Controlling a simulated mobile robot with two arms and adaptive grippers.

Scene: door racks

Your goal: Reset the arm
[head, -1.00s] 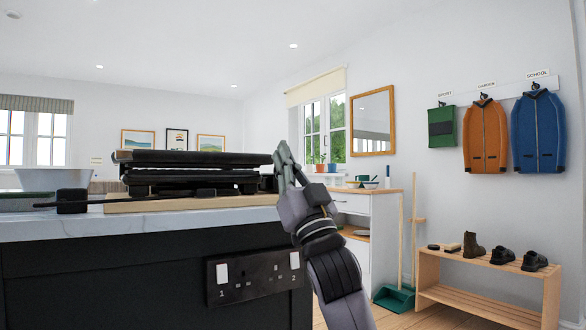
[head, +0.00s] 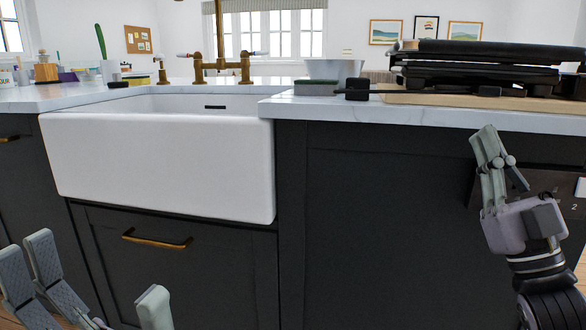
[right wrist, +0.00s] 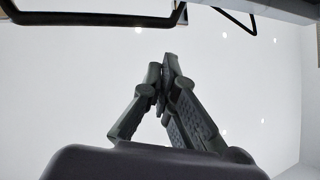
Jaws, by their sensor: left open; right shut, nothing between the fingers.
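My right gripper (head: 489,148) is at the right of the head view, pointing up in front of the dark cabinet. It is shut and empty; the right wrist view also shows its fingers (right wrist: 163,72) together with nothing between them. My left gripper (head: 95,285) is at the lower left of the head view, cut off by the bottom edge. Its fingers are spread apart with nothing between them. Much of both arms is out of view.
A white sink (head: 160,155) is set in the marble counter (head: 400,114). A black appliance (head: 485,68) lies on a wooden board at the right, above my right gripper. A white bowl (head: 333,69) stands beside it. The dark cabinet front (head: 385,200) is close ahead.

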